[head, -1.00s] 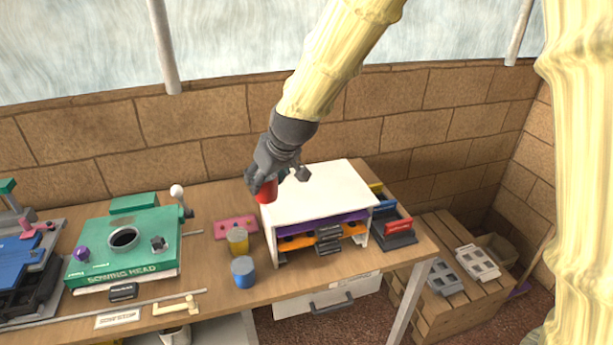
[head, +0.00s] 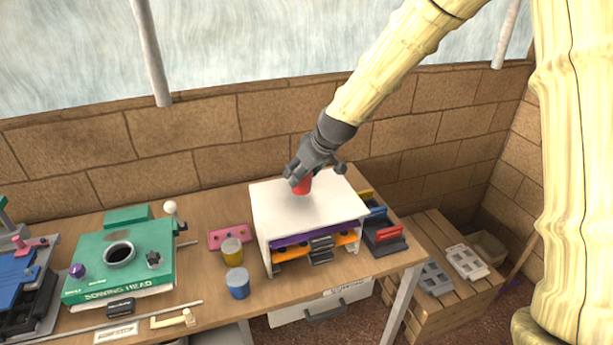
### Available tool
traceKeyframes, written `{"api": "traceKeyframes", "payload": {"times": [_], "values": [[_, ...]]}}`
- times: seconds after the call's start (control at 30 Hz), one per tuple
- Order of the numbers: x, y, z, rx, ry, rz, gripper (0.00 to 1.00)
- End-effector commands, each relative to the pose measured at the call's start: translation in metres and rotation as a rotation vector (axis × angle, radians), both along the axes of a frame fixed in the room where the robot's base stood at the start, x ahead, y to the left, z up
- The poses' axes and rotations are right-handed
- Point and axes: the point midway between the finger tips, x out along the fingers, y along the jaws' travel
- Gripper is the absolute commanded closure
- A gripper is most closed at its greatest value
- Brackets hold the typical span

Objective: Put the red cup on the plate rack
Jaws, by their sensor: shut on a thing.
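The red cup (head: 301,186) is held in my gripper (head: 301,176), whose dark grey fingers are shut on it and hide its upper part. The cup looks upright over the white top of the plate rack (head: 280,208). I cannot tell whether its base touches that top or is slightly above it. The rack stands on the workbench, with purple (head: 300,238) and orange (head: 347,238) plates in its slots under the white top.
A yellow cup (head: 232,252) and a blue cup (head: 238,283) stand left of the rack. A pink plate (head: 229,237) lies behind them. The green sowing head (head: 140,262) is further left. A dark holder with coloured pieces (head: 385,241) stands right of the rack.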

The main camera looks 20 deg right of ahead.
Motion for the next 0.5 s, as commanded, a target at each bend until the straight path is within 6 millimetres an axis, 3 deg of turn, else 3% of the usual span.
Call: {"api": "traceKeyframes", "payload": {"times": [0.23,0.5], "values": [[0.006,-0.017,-0.001,0.001,0.002,-0.001,0.7],[0.006,-0.015,-0.03,0.001,0.001,0.0,0.7]]}}
